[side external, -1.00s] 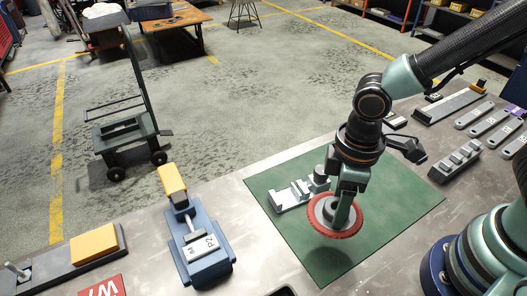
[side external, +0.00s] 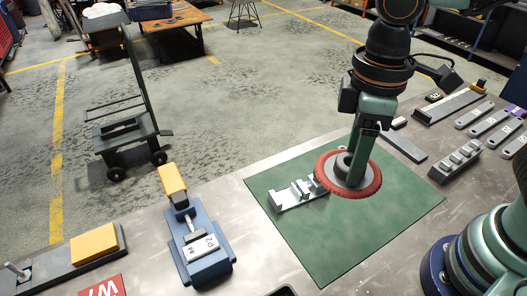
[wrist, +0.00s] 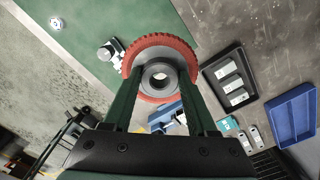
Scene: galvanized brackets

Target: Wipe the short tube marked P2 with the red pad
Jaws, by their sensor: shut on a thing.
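My gripper (side external: 356,172) is shut on the red pad (side external: 375,185), a round disc with a red rim and a dark grey hub. It holds the pad over the green mat, beside a silver bracket (side external: 298,194); I cannot tell the gap below. In the wrist view the pad (wrist: 185,50) sits between the fingers (wrist: 158,90), and the bracket (wrist: 112,52) shows left of it. I cannot make out the short tube clearly.
The green mat (side external: 335,240) has bare room in front of the pad. A yellow block (side external: 94,244) lies far left. Several grey parts (side external: 455,160) lie at the right. In the wrist view a black tray (wrist: 206,74) and a blue tray (wrist: 312,112) stand at the right.

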